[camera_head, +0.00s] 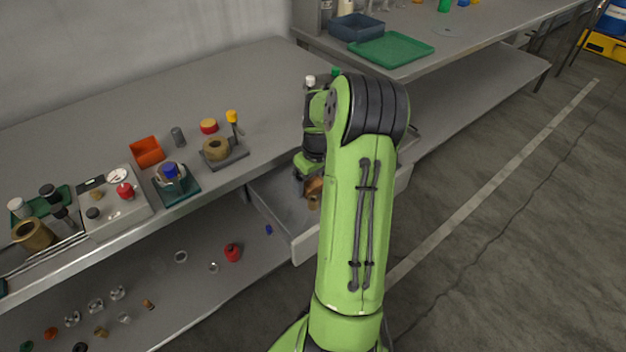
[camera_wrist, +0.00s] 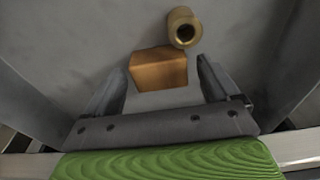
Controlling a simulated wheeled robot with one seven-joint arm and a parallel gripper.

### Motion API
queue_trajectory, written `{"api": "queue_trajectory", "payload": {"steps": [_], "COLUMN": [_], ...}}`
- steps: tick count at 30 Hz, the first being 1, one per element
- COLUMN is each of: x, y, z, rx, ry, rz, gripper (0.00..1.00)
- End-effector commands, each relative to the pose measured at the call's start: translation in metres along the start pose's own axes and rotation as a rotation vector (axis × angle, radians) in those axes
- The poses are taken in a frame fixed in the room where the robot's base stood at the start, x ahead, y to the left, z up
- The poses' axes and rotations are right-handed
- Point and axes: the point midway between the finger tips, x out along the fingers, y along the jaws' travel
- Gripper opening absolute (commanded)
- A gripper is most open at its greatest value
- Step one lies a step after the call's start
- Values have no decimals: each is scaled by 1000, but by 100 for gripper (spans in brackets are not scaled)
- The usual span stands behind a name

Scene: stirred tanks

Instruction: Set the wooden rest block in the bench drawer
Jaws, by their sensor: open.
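The wooden rest block (camera_wrist: 158,70) lies on the grey floor of the open bench drawer (camera_head: 272,196). In the head view the block (camera_head: 313,186) is partly hidden by my arm. My gripper (camera_wrist: 160,78) is open, low over the drawer. In the wrist view its two fingers stand on either side of the block's near part, with a visible gap on each side. I cannot tell the exact height of the fingertips. A brass cylinder with a hollow end (camera_wrist: 184,28) lies just beyond the block, touching or nearly touching it.
The bench top (camera_head: 150,110) above carries an orange tray (camera_head: 147,152), a stand with a brass ring (camera_head: 216,149) and several small parts. The lower shelf holds a red bottle (camera_head: 232,252) and loose pieces. A green tray (camera_head: 392,49) sits on the far bench. The drawer walls are close around my gripper.

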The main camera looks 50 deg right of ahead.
Motion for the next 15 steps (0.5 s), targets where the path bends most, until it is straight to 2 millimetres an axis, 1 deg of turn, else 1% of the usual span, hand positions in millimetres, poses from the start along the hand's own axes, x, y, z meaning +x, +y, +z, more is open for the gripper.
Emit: {"api": "queue_trajectory", "payload": {"steps": [2, 4, 9, 12, 15], "x": [-9, -24, -73, -98, -114], "y": [0, 1, 1, 1, 1], "z": [-1, -1, -2, -2, -1], "rx": [0, 0, -1, 0, 0], "ry": [3, 3, 4, 4, 3], "rz": [2, 3, 4, 4, 2], "gripper": [88, 88, 88, 88, 88]}}
